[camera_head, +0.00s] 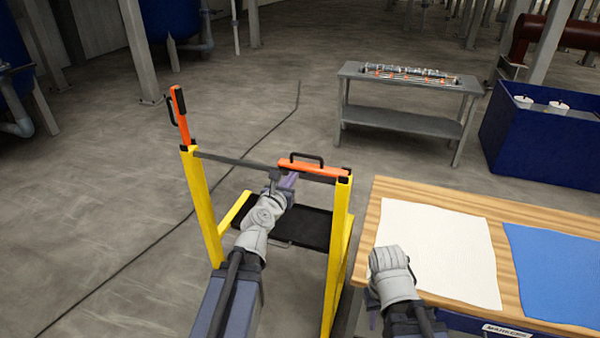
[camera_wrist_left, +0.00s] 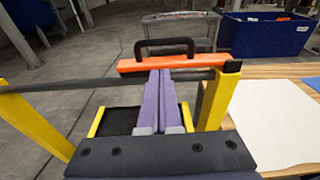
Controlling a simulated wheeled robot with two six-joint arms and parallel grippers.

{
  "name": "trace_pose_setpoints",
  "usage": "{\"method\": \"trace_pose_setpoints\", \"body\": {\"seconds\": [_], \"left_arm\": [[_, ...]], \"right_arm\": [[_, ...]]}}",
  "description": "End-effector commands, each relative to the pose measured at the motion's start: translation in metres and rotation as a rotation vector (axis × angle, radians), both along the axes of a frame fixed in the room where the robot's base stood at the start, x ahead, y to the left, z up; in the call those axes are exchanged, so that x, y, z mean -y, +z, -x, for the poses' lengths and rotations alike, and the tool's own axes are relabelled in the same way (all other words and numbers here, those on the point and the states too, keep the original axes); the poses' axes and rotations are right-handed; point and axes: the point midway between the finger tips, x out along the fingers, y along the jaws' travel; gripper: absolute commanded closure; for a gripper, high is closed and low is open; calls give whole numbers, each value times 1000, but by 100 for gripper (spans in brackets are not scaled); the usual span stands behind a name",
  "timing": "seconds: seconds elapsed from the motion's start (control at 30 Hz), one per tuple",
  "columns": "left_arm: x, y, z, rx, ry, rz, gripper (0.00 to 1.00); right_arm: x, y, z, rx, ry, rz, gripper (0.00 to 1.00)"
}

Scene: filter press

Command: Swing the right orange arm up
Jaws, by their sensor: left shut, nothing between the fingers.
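The right orange arm (camera_head: 313,169) lies roughly level along the top of the yellow frame (camera_head: 338,235), with its black handle (camera_head: 306,158) on its upper side. It also shows in the left wrist view (camera_wrist_left: 190,63). The left orange arm (camera_head: 180,113) stands upright on the left post. My left gripper (camera_head: 290,181) is at the inner end of the right orange arm, its purple fingers (camera_wrist_left: 163,95) closed together and empty. In the left wrist view their tips overlap the arm's lower edge; I cannot tell whether they touch. My right gripper (camera_head: 374,318) hangs near the table's left edge, mostly hidden by its wrist.
A dark bar (camera_head: 232,158) crosses between the yellow posts, above a black tray (camera_head: 300,228). A wooden table (camera_head: 378,215) with a white cloth (camera_head: 440,240) and a blue cloth (camera_head: 560,270) is at right. A grey bench (camera_head: 400,118) and blue bin (camera_head: 540,145) stand behind.

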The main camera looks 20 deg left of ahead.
Motion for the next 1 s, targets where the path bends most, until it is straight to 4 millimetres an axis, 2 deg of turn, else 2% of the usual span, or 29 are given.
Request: {"method": "trace_pose_setpoints", "body": {"seconds": [0.3, 0.5, 0.7, 1.0], "left_arm": [[2, -9, -55, -1, -2, -3, 100], [4, -12, -81, -1, -2, -3, 100], [4, -13, -92, -1, -3, -4, 100], [4, -13, -92, -1, -3, -4, 100]], "right_arm": [[0, -8, 0, 0, 0, 0, 70], [0, -12, 0, 0, 0, 0, 70], [0, -13, 0, 0, 0, 0, 70], [0, -13, 0, 0, 0, 0, 70]]}}
